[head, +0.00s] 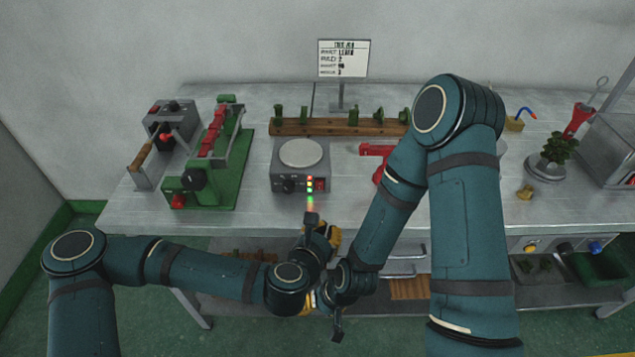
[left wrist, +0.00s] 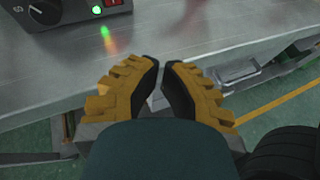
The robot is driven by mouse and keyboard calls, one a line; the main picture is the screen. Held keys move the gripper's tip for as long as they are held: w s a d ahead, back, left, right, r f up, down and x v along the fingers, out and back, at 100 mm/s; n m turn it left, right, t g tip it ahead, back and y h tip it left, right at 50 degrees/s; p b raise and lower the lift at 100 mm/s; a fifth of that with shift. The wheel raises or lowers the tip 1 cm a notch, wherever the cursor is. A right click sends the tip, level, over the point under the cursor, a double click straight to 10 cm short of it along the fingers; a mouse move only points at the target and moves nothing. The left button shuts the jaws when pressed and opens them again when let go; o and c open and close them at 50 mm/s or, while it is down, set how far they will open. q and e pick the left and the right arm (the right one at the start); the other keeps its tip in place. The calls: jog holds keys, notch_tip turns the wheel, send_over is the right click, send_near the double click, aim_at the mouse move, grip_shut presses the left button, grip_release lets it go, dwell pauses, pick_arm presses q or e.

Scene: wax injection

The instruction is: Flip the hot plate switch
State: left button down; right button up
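The hot plate (head: 285,172) is a grey box with a round pale top on the table. Its front has a dark knob (head: 288,186), small lit lamps and a red switch (head: 321,184) at the right. In the left wrist view the knob (left wrist: 45,10) and the red switch (left wrist: 112,3) show at the top edge, cut off. My left gripper (left wrist: 163,66) has its yellow-backed fingers brought close together at the tips, with a narrow gap and nothing held. In the head view it (head: 333,237) is at the table's front edge, below the switch. My right gripper (head: 325,312) is lower, partly hidden.
A green and red clamp device (head: 210,165) stands left of the hot plate. A red tool (head: 375,150) lies to its right, and a wooden rack (head: 325,127) behind it. Bare table (head: 250,213) lies in front. My right arm covers part of the right side.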

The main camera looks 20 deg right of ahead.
aim_at(325, 210)
pick_arm(q)
jog(key=w, duration=0.2)
jog(key=w+d, duration=0.1)
jog(key=w, duration=0.1)
jog(key=w+d+r, duration=0.1)
jog(key=w, duration=0.1)
jog(key=shift+w, duration=0.15)
jog(key=shift+w+d, duration=0.25)
jog(key=shift+w, duration=0.8)
dwell(0.9)
jog(key=shift+w+d+r+p, duration=0.1)
jog(key=shift+w+p, duration=0.25)
jog(key=shift+w+d, duration=0.1)
jog(key=shift+w, duration=0.2)
dwell(0.6)
jog(key=shift+s+a, duration=0.2)
jog(key=shift+s, duration=0.5)
